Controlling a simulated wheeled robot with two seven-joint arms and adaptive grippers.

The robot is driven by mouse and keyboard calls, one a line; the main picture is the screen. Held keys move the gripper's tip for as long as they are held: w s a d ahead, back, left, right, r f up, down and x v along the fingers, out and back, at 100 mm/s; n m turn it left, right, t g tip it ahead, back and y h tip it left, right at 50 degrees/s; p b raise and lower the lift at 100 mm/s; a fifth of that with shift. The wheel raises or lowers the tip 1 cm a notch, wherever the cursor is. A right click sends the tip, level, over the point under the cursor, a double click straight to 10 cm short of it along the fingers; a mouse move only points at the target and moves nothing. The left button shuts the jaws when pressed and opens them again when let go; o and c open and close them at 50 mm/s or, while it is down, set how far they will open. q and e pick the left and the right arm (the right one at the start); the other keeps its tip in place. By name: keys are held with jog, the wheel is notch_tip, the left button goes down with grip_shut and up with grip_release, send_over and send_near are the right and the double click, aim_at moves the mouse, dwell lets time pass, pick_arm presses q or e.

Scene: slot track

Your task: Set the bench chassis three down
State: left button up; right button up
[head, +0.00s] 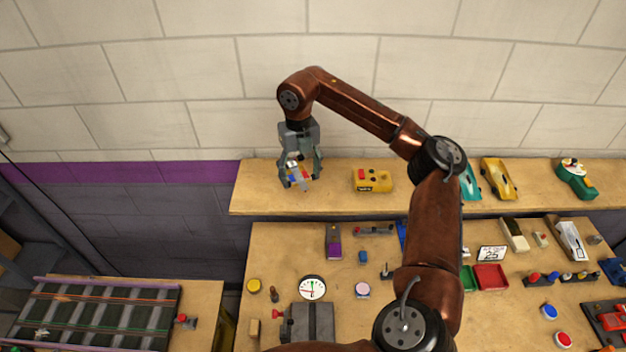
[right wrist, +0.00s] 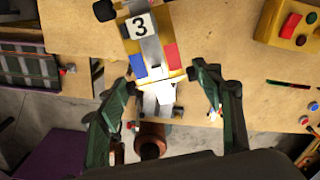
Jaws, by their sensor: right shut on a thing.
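The chassis three (right wrist: 150,45) shows in the right wrist view with a white number 3 plate, blue and red side panels, yellow edges and a dark wheel. My right gripper (right wrist: 168,80) is shut on it, with a finger on each side. In the head view, my right gripper (head: 300,172) points down near the left end of the upper wooden shelf (head: 335,199), with the small chassis (head: 298,178) between its fingers. I cannot tell whether the chassis touches the shelf. My left gripper is not in view.
Yellow (head: 497,178) and teal cars and a green device (head: 576,178) are farther right. The lower bench holds a dial (head: 312,288), a vise and several small parts. A slot track (head: 95,312) lies at lower left.

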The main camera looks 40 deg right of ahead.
jog(key=p, duration=0.2)
send_over(309, 192)
notch_tip(309, 192, down, 6)
jog(key=shift+f, duration=0.15)
notch_tip(309, 192, down, 3)
jog(key=shift+d+f+p, duration=0.1)
jog(key=shift+p, duration=0.5)
jog(key=shift+f, duration=0.2)
jog(key=o, duration=1.2)
jog(key=shift+o, duration=0.5)
jog(key=shift+r, duration=0.3)
notch_tip(309, 192, up, 12)
jog(key=b, duration=0.2)
jog(key=shift+b, duration=0.4)
